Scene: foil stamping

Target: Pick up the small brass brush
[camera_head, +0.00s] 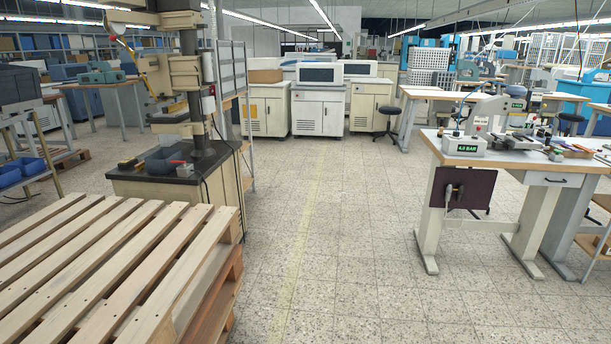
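I cannot make out a small brass brush for certain at this distance. Several small items, too small to name, lie on the white workbench (445,154) at the right, around a small press (484,125) with a green "6.0 BAR" display (467,148). Other small objects, one of them yellowish (127,163), lie on the dark top of the machine stand (150,176) at the left. Neither of my grippers is in view.
A stack of wooden pallets (110,262) fills the lower left. Clear speckled floor (350,250) with a faded yellow line runs up the middle. Cream cabinets (318,110) stand at the back. A black stool (387,118) stands behind the workbench.

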